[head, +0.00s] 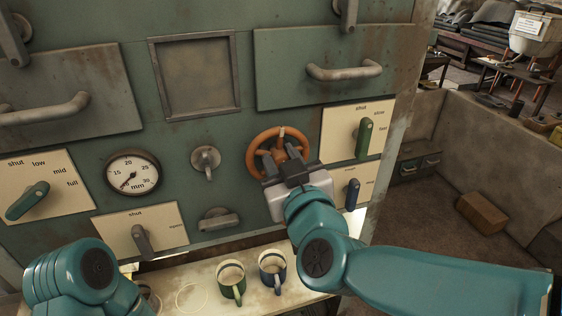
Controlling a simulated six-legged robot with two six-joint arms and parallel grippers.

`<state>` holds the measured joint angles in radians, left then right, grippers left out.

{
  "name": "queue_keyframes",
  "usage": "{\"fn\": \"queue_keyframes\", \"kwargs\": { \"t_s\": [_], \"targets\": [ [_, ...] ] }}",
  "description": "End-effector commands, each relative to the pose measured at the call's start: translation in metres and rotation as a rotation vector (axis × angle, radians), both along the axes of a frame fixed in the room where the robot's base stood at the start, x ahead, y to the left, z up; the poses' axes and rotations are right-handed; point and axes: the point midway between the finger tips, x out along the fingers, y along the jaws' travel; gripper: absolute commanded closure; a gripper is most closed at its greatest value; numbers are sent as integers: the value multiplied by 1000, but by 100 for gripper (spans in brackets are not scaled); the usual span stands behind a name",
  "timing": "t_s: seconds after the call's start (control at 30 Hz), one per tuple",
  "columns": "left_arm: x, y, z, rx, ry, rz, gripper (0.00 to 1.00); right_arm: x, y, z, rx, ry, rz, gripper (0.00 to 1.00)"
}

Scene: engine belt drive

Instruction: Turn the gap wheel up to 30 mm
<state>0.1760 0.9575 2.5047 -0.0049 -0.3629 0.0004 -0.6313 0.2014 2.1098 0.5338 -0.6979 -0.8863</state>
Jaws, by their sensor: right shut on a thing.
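The gap wheel (254,148) is an orange-brown handwheel with spokes and a knob at its top, on the green machine front. My right gripper (286,174) is over its lower right part and shut on it; the gripper hides the exact place of the grip. A round white dial (133,173) marked in mm is to the left of the wheel. Its dark needle seems to point to the lower left, and the exact reading is too small to tell. My left arm shows at the bottom left, but its gripper is out of view.
A green lever (28,199) on a plate is at the left, a grey lever (142,241) below the dial, and another green lever (364,137) right of the wheel. A green mug (231,281) and a blue mug (272,270) stand on the shelf below.

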Motion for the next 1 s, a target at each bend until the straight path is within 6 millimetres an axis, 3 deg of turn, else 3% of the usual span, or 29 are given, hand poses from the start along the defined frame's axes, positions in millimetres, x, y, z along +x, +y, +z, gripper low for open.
{"fn": "queue_keyframes", "kwargs": {
  "t_s": [1.0],
  "targets": [
    [0,0,-62,0,0,0,57,1,-3,1,889,277,1,98]
  ]
}}
